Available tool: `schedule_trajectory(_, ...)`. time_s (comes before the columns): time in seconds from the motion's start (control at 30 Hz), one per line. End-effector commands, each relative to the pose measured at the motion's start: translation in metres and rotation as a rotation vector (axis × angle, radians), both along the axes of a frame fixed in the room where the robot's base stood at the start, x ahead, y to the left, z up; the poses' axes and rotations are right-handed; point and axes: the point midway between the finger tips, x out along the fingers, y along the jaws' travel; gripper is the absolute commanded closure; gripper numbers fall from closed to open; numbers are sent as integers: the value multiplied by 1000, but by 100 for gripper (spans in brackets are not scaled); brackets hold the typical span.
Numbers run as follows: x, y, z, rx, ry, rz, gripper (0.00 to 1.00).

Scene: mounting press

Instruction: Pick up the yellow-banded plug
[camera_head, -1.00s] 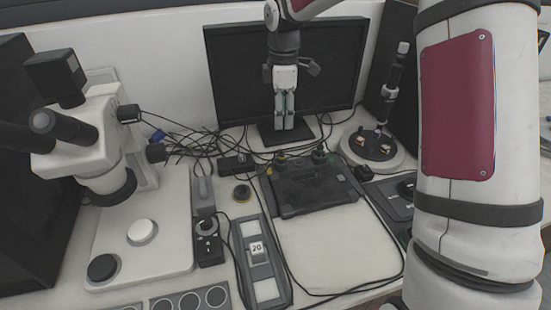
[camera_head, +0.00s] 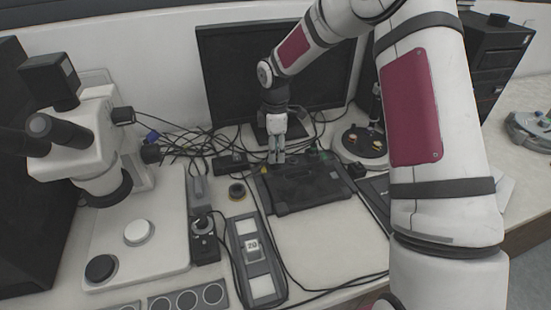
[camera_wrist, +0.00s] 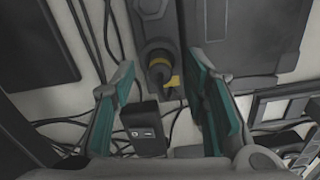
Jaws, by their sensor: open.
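The yellow-banded plug (camera_wrist: 160,68) shows in the wrist view, dark and round with a yellow band and a yellow tab, seated at the edge of a dark grey case. My gripper (camera_wrist: 162,84) is open, with one teal-lined finger to either side of the plug in that view. I cannot tell how far above it the fingertips are. In the head view my gripper (camera_head: 276,156) points down over the back left edge of the dark case (camera_head: 312,190). There, a small yellow spot of the plug (camera_head: 264,170) shows just beside the fingers; the rest is hidden.
A small black box (camera_wrist: 145,130) and several cables lie close to my left finger in the wrist view. A monitor (camera_head: 225,75) stands behind my gripper. A microscope (camera_head: 90,130) is at the left, a round stand (camera_head: 358,150) at the right.

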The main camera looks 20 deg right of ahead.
Motion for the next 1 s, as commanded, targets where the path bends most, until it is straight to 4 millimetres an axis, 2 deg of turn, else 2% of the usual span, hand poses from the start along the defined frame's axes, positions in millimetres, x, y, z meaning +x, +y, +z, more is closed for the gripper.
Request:
schedule_trajectory(0.23,0,0,-2,0,-1,0,59)
schedule_trajectory(0.27,0,0,-2,0,-1,0,64)
schedule_trajectory(0.4,0,0,-2,0,0,0,95)
schedule_trajectory(0.43,0,0,-2,0,0,0,100)
schedule_trajectory(0.8,0,0,-1,0,-1,0,100)
schedule_trajectory(1.0,1,-1,11,-1,-3,-1,100)
